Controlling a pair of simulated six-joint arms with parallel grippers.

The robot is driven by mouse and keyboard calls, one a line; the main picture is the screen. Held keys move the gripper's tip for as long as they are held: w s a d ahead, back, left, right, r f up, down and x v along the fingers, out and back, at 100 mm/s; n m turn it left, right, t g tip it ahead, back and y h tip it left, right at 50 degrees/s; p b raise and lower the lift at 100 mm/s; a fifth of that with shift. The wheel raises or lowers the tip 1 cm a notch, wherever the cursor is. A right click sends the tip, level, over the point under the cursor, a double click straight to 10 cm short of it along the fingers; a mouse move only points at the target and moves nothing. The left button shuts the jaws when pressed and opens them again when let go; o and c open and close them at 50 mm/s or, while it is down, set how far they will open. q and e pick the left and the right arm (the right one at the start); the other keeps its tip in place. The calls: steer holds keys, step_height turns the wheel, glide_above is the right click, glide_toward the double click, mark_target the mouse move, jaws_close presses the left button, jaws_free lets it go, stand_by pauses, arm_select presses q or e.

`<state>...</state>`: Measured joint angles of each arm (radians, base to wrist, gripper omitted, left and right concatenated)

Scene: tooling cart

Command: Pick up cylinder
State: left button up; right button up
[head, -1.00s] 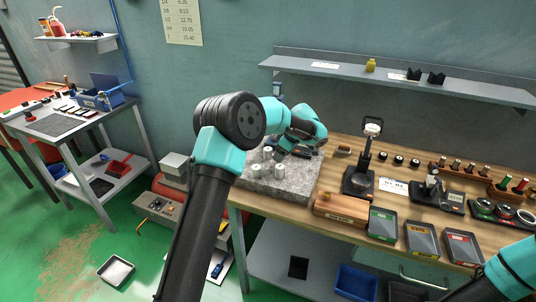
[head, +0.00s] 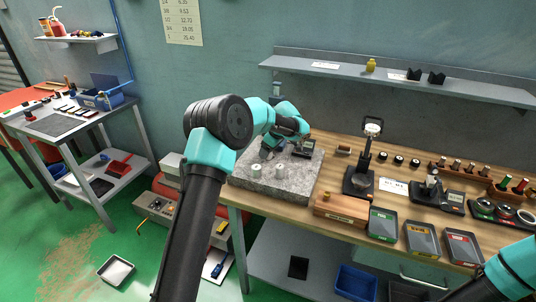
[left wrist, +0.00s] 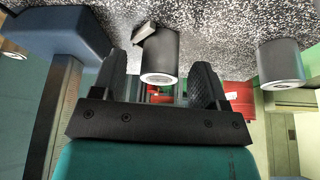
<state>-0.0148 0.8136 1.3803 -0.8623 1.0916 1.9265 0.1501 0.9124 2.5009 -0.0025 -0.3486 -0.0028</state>
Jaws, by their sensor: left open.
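Two short grey cylinders, a left one (head: 256,170) and a right one (head: 281,170), stand on the speckled granite block (head: 300,186) in the head view. My left gripper (head: 267,152) is low over the block, just behind them. In the left wrist view, a grey cylinder (left wrist: 160,56) shows between the two open fingers (left wrist: 160,84), with no clear contact. Another cylinder (left wrist: 281,64) stands apart to the right there. I cannot tell which head-view cylinder is between the fingers. My right gripper is out of view.
A gauge with a display (head: 304,147) stands on the block close to my left gripper. A black stand (head: 360,180), a wooden box (head: 340,208) and several trays occupy the bench to the right.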

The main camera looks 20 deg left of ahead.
arm_select(q)
steer(key=shift+f, duration=0.2)
stand_by(0.3)
steer(key=c, duration=1)
steer(key=shift+r, duration=0.15)
steer(key=shift+c, duration=0.2)
steer(key=shift+r, duration=0.6)
steer(key=s+d, duration=0.2)
steer(key=d, duration=1.4)
steer(key=s+d, duration=0.2)
steer(key=d, duration=1.3)
steer(key=shift+d, duration=0.35)
